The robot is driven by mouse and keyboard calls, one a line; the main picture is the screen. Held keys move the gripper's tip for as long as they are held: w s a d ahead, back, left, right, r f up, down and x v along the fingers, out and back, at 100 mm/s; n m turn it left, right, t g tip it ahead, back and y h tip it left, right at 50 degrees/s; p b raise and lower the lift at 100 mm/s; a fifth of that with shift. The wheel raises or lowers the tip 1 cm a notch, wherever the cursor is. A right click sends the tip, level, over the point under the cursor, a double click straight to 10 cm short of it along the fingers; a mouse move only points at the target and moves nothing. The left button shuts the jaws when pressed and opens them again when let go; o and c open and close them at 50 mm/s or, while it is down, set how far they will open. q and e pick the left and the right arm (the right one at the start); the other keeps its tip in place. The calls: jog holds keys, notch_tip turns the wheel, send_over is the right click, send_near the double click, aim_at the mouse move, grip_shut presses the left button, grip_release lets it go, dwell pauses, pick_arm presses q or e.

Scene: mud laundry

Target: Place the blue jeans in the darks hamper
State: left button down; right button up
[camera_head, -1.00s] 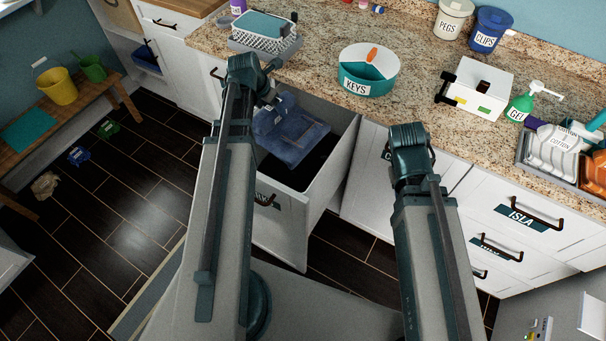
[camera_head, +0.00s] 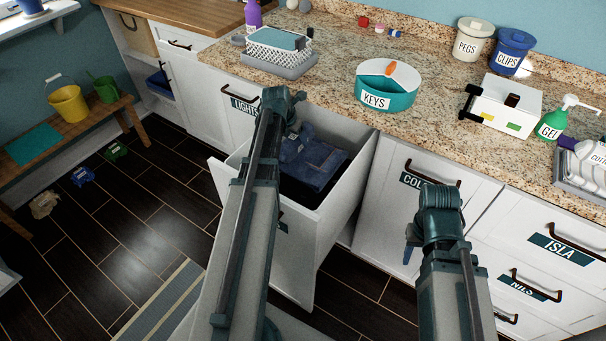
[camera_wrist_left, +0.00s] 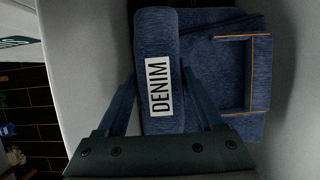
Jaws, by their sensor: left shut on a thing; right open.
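The folded blue jeans (camera_head: 312,162) are inside an open white pull-out hamper (camera_head: 349,185) under the counter. In the left wrist view they show a rolled part with a white DENIM label (camera_wrist_left: 159,88) and an orange-stitched pocket. My left gripper (camera_wrist_left: 160,82) is shut on the rolled part, one finger on each side. In the head view its fingertips are mostly hidden. The hamper's front label is mostly hidden behind my left arm. My right gripper (camera_head: 410,240) is open and empty, in front of the cabinet with a label starting COL.
A cabinet labelled LIGHTS (camera_head: 244,106) is left of the hamper. The counter holds a KEYS bowl (camera_head: 386,88), a wire basket (camera_head: 278,50) and a white box (camera_head: 503,104). A bench (camera_head: 75,135) stands at the far left.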

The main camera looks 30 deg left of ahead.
pick_arm(q)
jog(key=shift+f+b, duration=4.3)
jog(key=shift+f, duration=0.35)
jog(key=shift+f+b, duration=0.5)
jog(key=shift+f, duration=0.1)
jog(key=shift+c, duration=0.2)
grip_release()
